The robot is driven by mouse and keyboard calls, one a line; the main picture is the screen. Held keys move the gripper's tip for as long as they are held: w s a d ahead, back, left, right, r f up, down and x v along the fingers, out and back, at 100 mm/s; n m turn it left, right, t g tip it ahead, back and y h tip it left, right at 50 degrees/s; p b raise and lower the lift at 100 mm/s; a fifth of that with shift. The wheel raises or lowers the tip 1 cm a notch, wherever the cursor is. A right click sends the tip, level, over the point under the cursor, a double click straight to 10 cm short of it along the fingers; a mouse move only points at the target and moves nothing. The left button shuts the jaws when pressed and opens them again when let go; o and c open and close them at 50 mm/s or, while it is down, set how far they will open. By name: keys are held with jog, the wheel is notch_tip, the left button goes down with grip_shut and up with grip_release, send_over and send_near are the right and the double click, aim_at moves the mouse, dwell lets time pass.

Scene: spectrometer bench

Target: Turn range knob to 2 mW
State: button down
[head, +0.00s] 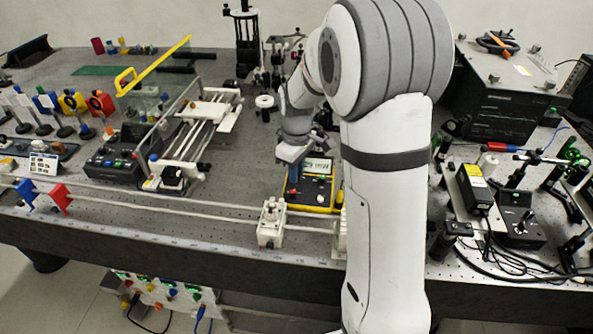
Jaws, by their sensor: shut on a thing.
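The meter (308,190) is a yellow-edged box with a dark face and a pale display (319,167) at its upper part. It lies on the bench, partly behind my arm. My gripper (293,176) points down over the left part of the meter's face. Its jaws are shut at the face, apparently on the range knob, which they hide. The knob's pointer and the range marks cannot be read at this size. A small light button or dial (320,198) shows lower on the face.
A white rail carriage (271,222) stands in front of the meter, on long rods across the bench. A grey control box (115,161) and a white slide assembly (200,125) are on the left. Cabled instruments (475,188) crowd the right. Bare bench shows left of the meter.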

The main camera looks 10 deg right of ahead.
jog(key=shift+n, duration=0.3)
jog(key=c, duration=1.3)
grip_release()
jog(key=shift+c, duration=0.2)
jog(key=shift+r, duration=0.1)
notch_tip(320, 180, up, 7)
jog(key=shift+r, duration=0.3)
